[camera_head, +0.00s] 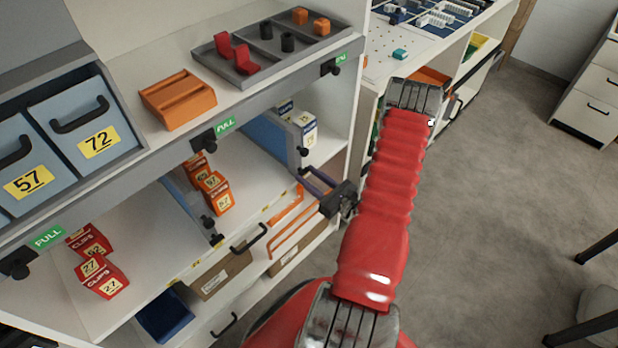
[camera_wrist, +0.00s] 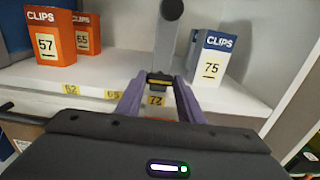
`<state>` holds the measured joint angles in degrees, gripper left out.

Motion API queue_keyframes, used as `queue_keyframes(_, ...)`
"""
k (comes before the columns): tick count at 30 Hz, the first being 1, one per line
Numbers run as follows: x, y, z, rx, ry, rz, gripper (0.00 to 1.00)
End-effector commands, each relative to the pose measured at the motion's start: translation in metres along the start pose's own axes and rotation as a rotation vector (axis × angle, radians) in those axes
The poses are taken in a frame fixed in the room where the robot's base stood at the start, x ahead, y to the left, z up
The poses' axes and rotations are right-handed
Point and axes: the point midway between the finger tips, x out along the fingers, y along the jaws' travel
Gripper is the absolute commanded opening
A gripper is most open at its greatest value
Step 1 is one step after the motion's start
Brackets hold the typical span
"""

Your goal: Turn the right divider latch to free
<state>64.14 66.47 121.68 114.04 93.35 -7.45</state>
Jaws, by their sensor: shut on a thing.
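The right divider (camera_head: 262,136) is a blue upright panel on the shelf in the head view. It shows edge-on as a grey strip in the wrist view (camera_wrist: 165,46). A black knob (camera_head: 303,152) sits on its front edge, above my gripper; it also shows in the wrist view (camera_wrist: 172,9). The dark right divider latch (camera_wrist: 159,79) is at the divider's foot, at the shelf's front edge above the 72 label. My gripper (camera_wrist: 160,92) has its purple fingers shut on this latch, one on each side. In the head view my gripper (camera_head: 312,181) reaches the shelf edge from the right, and the latch is hard to make out.
Orange clip boxes (camera_wrist: 50,38) stand left of the divider and a white-blue box (camera_wrist: 209,57) stands close on its right. The left divider (camera_head: 184,204) has its own black latch (camera_head: 217,240). Drawers with handles lie below. Open floor (camera_head: 490,210) is at right.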

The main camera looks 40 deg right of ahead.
Motion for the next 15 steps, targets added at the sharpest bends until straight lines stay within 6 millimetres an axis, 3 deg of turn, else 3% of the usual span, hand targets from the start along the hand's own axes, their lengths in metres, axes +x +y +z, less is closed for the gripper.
queue_keyframes(6,0.0004,0.0062,-0.0004,0.003,0.001,0.002,0.12)
queue_keyframes(15,0.0000,0.0011,-0.0002,-0.025,0.000,0.002,0.12)
